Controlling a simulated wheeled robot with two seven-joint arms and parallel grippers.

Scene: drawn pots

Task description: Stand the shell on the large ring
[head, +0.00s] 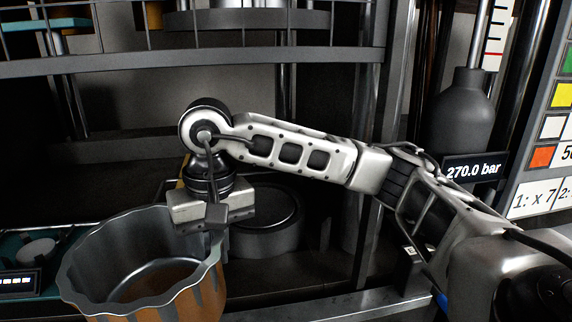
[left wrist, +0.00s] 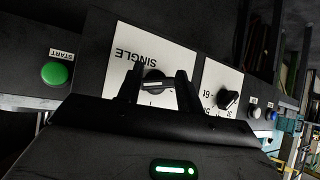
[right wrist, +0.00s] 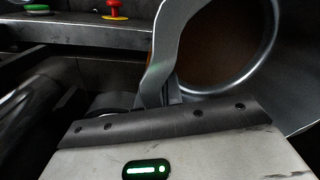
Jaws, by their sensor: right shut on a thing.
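The shell (head: 95,272) is a wide, open-topped pot with a wavy rim, a grey metal inside and a brown, dark-striped outside. It is upright at the lower left of the head view, and its bottom is cut off by the frame. My right gripper (head: 214,232) is shut on its right rim from above. The shell's rim and inside also fill the upper right of the right wrist view (right wrist: 165,60). A dark, round, raised piece, apparently the large ring (head: 268,241), stands just right of and behind the shell. My left gripper (left wrist: 160,80) is open and empty, seen only in its wrist view.
A dark rail (head: 180,62) crosses above my right arm. A grey bottle (head: 465,115) and a "270.0 bar" display (head: 474,169) stand at the right. A panel with a green START button (left wrist: 57,73) and knobs faces my left gripper.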

